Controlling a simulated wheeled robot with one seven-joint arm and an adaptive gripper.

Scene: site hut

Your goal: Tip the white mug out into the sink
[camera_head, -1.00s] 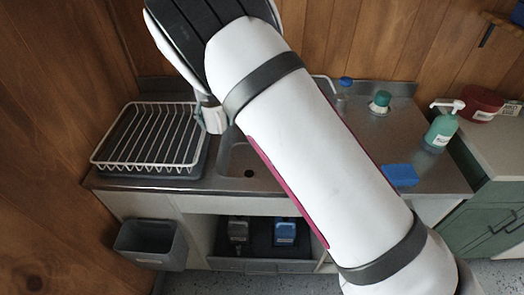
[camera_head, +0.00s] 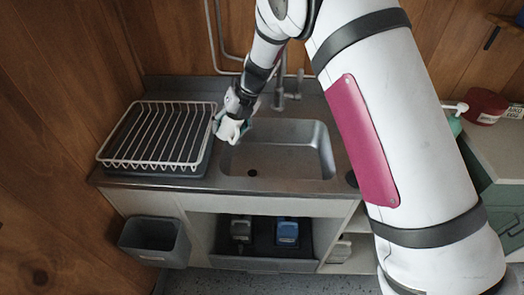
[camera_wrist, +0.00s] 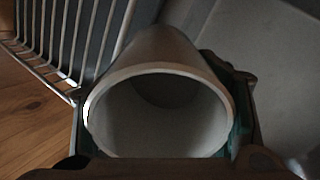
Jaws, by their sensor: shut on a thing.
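The white mug (camera_head: 229,130) is held in my gripper (camera_head: 234,118), above the left edge of the sink and beside the dish rack. In the wrist view the mug (camera_wrist: 165,58) fills the middle, its round mouth facing the camera, with a finger on each side. Its grey inside is shaded, and I see no clear contents. The sink (camera_head: 285,160) is a steel basin with a dark drain; its open middle lies to the right of the mug. In the head view the mug is small and partly covered by the gripper, so its exact tilt is hard to tell.
A white wire dish rack (camera_head: 157,134) stands close left of the gripper. The tap (camera_head: 284,95) rises behind the sink. A grey bin (camera_head: 154,241) hangs on the cabinet front. My arm covers much of the counter on the right.

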